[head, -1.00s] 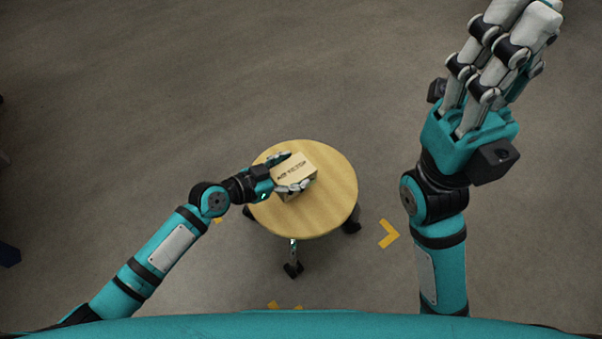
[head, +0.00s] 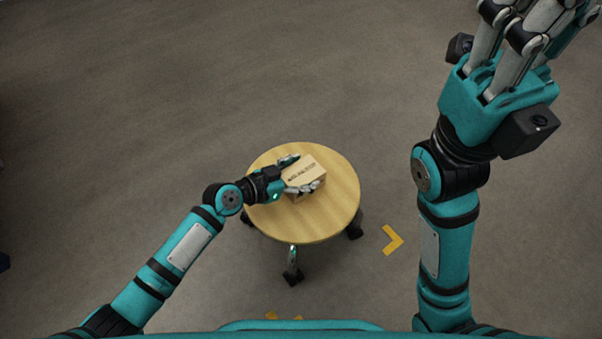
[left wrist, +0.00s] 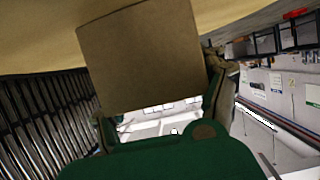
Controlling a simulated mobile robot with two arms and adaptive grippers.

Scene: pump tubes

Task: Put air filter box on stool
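The air filter box (head: 308,170) is a small tan carton with dark lettering on its top. It is over the top of the round wooden stool (head: 325,218), near the middle, and looks in contact with it. My left gripper (head: 305,174) reaches in from the left with a finger along each side of the box and looks shut on it. In the left wrist view the box (left wrist: 140,55) fills the space between the fingers, against the pale stool surface (left wrist: 30,45). My right gripper (head: 525,45) is raised at the upper right, its fingertips cut off by the frame.
A yellow floor mark (head: 393,240) lies right of the stool. The left wrist view shows shelving with white containers (left wrist: 285,85) in the background.

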